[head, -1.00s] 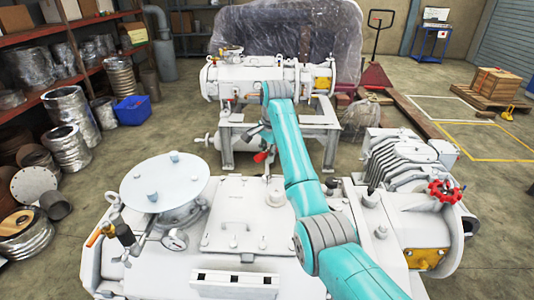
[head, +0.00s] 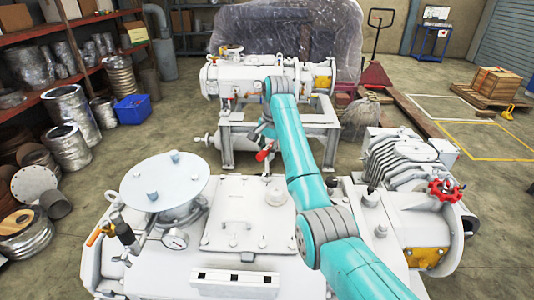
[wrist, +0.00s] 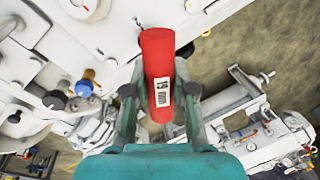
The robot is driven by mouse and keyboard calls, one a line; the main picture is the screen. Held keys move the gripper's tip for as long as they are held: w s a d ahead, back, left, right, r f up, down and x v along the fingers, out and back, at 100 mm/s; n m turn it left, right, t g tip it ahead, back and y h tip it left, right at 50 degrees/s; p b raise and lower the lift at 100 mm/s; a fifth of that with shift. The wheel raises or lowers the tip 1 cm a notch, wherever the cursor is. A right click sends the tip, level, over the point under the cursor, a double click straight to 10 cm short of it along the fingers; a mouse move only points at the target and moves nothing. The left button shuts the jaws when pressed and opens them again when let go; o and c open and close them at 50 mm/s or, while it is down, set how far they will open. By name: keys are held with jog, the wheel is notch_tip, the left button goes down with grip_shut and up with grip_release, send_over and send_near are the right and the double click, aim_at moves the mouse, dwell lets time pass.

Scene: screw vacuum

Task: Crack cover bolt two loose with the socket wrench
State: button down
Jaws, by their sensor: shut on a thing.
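My gripper (wrist: 159,92) is shut on a red block-like part with a white label, seen as the socket wrench (wrist: 158,55) in the wrist view. Its socket end is hidden there. In the head view the red part (head: 263,155) shows small beside my teal arm, above the far edge of the near white machine. I cannot tell which bolt is bolt two. No contact between wrench and bolt is visible.
A red handwheel (head: 445,189) and finned housing (head: 402,160) stand right. A second white machine (head: 250,82) stands behind, across a floor gap.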

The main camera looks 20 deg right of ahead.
jog(key=shift+r, duration=2.2)
